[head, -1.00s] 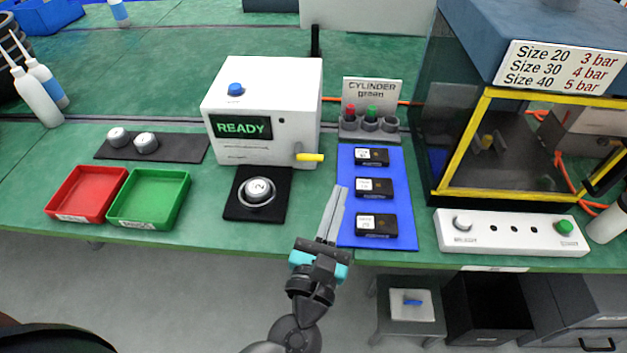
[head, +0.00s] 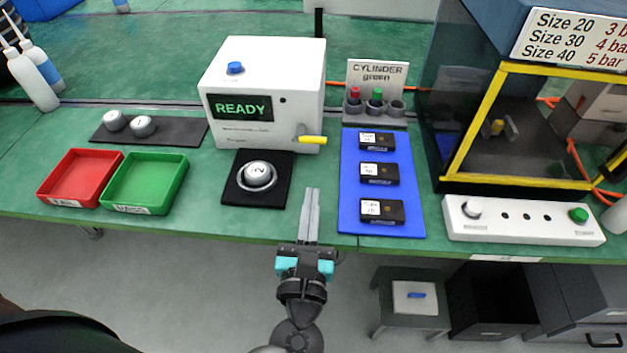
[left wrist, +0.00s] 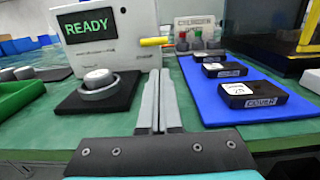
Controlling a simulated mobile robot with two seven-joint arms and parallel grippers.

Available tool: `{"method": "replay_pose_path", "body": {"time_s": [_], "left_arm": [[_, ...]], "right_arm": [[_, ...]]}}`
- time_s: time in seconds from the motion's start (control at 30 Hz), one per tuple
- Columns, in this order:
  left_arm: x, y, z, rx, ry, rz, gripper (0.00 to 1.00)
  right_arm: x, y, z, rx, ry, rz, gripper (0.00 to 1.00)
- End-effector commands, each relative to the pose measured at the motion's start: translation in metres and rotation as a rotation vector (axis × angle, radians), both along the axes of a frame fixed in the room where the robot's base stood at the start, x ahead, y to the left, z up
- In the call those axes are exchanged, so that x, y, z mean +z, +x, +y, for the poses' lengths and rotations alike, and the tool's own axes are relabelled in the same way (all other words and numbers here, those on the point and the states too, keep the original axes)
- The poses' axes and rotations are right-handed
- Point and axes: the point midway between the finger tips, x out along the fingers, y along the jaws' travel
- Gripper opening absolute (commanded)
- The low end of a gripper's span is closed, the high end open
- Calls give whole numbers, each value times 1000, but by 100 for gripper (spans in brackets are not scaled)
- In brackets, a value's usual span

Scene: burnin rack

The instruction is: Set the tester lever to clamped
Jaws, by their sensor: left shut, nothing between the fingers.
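The white tester box (head: 262,95) stands on the green bench with its screen reading READY. Its lever (head: 312,139) has a yellow handle and sticks out to the right, roughly level, at the box's lower right front. It also shows in the left wrist view (left wrist: 156,41). My left gripper (head: 311,190) is shut and empty at the bench's front edge, below and in front of the lever and apart from it. In the left wrist view its fingers (left wrist: 159,78) lie together, pointing toward the tester. My right gripper is not in view.
A black pad (head: 234,190) with a silver round part (head: 258,175) lies in front of the tester. A blue mat (head: 349,205) with several black boxes lies to the right. Red (head: 50,190) and green (head: 182,184) trays stand left. A yellow-framed enclosure (head: 478,110) stands far right.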

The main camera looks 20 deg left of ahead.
Motion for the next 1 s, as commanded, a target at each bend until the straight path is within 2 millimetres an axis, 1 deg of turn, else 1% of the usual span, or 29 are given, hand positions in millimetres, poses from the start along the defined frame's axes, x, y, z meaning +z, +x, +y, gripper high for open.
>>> {"method": "replay_pose_path", "body": {"time_s": [0.3,0.5,0.7,1.0], "left_arm": [[4,53,13,1,1,-4,0],[5,78,18,0,1,-3,0],[5,88,21,0,1,-1,0],[5,88,21,0,1,-1,0]], "right_arm": [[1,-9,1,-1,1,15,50],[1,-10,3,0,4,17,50],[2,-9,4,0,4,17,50],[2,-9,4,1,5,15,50]]}}
